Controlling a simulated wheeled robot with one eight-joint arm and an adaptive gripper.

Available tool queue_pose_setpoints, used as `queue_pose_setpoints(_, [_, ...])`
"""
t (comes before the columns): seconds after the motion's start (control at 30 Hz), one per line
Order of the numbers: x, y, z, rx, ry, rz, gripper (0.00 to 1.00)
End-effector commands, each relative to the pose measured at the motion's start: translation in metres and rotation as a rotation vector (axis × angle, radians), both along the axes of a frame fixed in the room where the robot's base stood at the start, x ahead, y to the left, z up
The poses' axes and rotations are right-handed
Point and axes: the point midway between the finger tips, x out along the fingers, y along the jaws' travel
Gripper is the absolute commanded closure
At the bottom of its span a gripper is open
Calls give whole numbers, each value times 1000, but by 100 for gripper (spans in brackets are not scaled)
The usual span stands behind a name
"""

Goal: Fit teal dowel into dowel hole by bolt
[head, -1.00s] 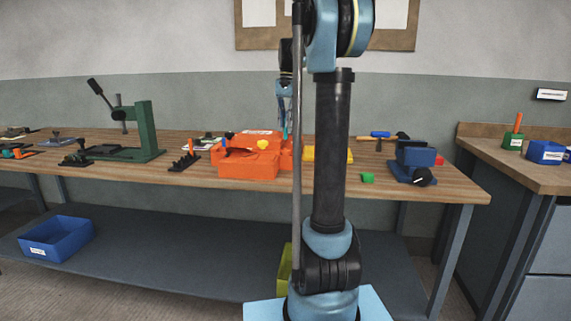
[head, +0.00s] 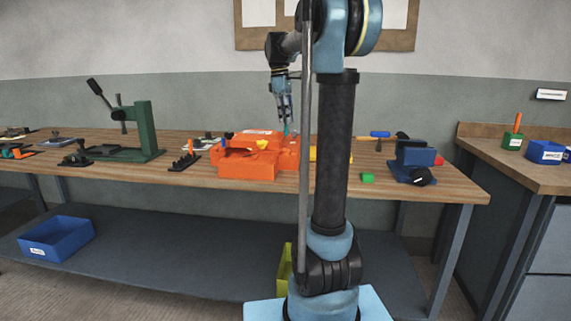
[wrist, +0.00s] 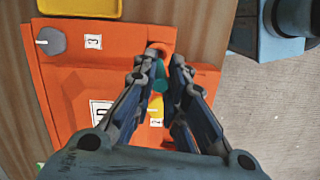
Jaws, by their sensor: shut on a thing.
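My gripper (wrist: 163,72) is shut on the teal dowel (wrist: 160,82), which shows between its fingertips in the wrist view. In the head view my gripper (head: 286,122) is above the back right part of the orange mould (head: 248,168), and the dowel (head: 286,129) points down. The orange mould (wrist: 55,85) fills much of the wrist view. A grey bolt-like head (wrist: 50,41) sits near its upper left corner. A round recess (wrist: 157,49) lies just beyond the fingertips, partly hidden by them. I cannot tell whether the dowel touches the mould.
A yellow tray (wrist: 80,8) lies beside the mould. A green press (head: 140,135) and a black rack (head: 185,160) stand to the left.

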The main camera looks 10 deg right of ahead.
Motion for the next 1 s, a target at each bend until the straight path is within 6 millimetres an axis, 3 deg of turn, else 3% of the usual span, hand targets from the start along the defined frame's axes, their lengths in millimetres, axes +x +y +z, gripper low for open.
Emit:
queue_pose_setpoints(0.23, [-1, 1, -3, 1, 1, 134, 100])
queue_pose_setpoints(0.5, [-1, 1, -44, 1, 1, 140, 100])
queue_pose_setpoints(0.77, [-1, 1, -62, 1, 1, 139, 100])
queue_pose_setpoints(1.0, [-1, 1, -92, 1, 1, 138, 100])
